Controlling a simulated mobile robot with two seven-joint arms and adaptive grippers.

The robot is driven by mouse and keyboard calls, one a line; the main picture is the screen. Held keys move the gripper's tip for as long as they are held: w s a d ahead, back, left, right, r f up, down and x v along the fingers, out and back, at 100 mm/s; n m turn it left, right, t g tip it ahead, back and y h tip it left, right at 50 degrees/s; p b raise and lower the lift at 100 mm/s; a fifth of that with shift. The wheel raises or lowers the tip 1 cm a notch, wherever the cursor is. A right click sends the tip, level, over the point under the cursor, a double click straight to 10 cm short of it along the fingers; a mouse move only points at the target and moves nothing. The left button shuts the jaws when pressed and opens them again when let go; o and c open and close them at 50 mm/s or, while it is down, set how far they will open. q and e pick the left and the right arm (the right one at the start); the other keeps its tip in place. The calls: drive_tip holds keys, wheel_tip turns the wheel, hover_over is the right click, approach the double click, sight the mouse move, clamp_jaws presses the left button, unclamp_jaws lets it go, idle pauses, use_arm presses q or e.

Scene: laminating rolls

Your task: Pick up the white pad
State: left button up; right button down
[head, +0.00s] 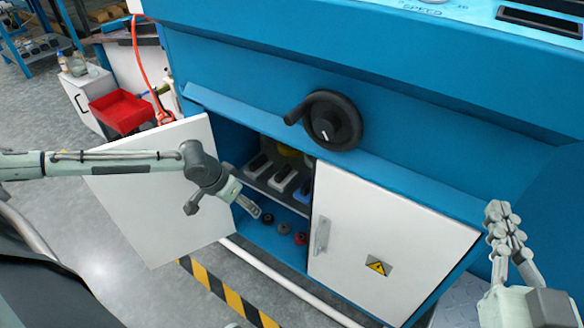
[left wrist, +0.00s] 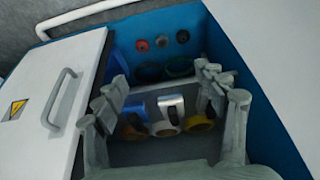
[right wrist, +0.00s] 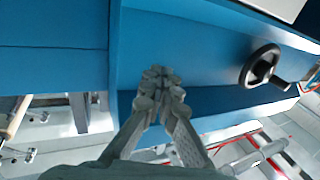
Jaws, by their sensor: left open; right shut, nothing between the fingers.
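My right gripper (head: 502,228) is shut and empty, right of the cabinet.
A blue pad (head: 304,190) and a grey-topped one (head: 258,164) flank the white pad. Small round knobs (head: 284,228) lie on the cabinet floor. The left door (head: 160,205) stands open; the right door (head: 385,240) is shut. A black handwheel (head: 332,120) juts out above.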

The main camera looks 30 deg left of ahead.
use_arm(q)
drive_tip(key=b, duration=0.2)
approach(275, 186)
wheel_tip(275, 186, down, 3)
drive_tip(key=s, duration=0.1)
drive_tip(key=w+f+b, duration=0.1)
drive_tip(key=w+f, duration=0.2)
drive_tip(key=f, duration=0.1)
drive_tip(key=shift+w+d, duration=0.1)
drive_tip(key=shift+w, duration=0.25)
drive_tip(key=shift+w+f, duration=0.15)
drive_tip(key=shift+f, duration=0.15)
drive_tip(key=c, duration=1.4)
use_arm(e)
drive_tip(key=s+r+t+y, duration=0.2)
drive_tip(key=s+r+t, duration=0.2)
drive_tip(key=r, duration=0.6)
drive_tip(key=t, duration=0.2)
drive_tip(key=shift+r+t+y, duration=0.25)
drive_tip(key=shift+t+y, duration=0.05)
drive_tip(key=shift+t, duration=0.1)
